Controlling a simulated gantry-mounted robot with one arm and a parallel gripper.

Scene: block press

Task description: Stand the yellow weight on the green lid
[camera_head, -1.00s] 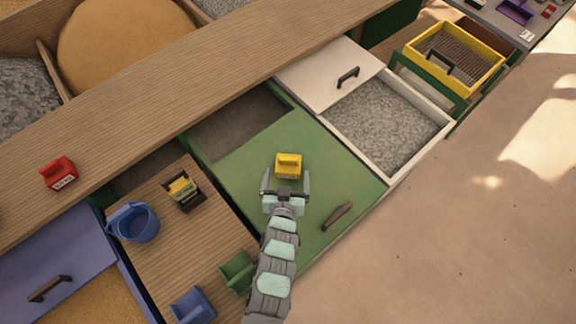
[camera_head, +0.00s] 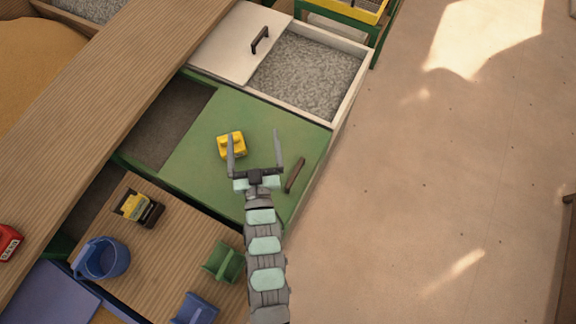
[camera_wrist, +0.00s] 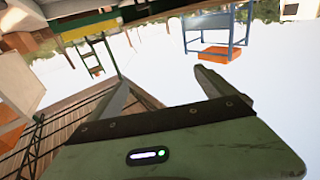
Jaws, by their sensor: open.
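The yellow weight (camera_head: 231,146) stands on the green lid (camera_head: 200,150), near its middle. The green lid is a flat panel with a brown handle (camera_head: 295,175) at its right side. My gripper (camera_head: 254,137) is open and empty.
A white bin with grey gravel (camera_head: 310,80) and a white lid (camera_head: 240,42) lies behind. Open floor (camera_head: 440,190) lies to the right.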

